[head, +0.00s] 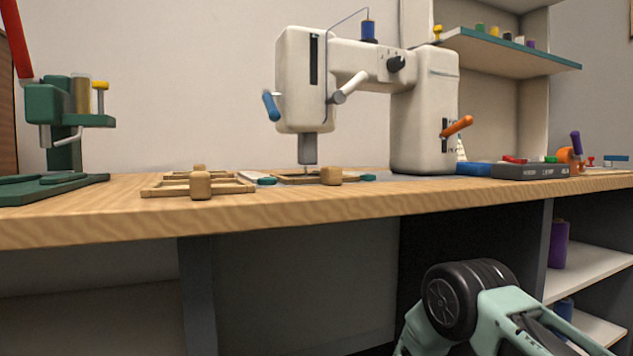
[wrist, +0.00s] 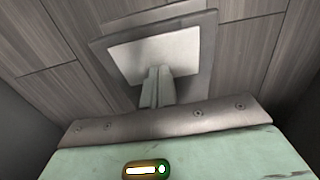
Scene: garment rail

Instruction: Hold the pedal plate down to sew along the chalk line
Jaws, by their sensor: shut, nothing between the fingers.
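The pedal plate (wrist: 182,50) shows in the wrist view as a pale rectangle on a darker grey base on the floor. My gripper (wrist: 157,72) is shut and empty, its fingertips overlapping the lower middle of the plate in the picture. I cannot tell whether they touch it or hover just above. In the head view the cream sewing machine (head: 425,115) stands on the bench, its needle bar above a wooden frame (head: 331,176) at the machine bed. No chalk line can be made out. The pedal and gripper tips do not show in the head view.
The wooden bench (head: 110,215) spans the head view, with open space and shelves beneath. A second wooden frame (head: 200,186) lies left of the machine. A green press (head: 65,125) stands at the far left. Grey floor planks (wrist: 60,95) surround the pedal.

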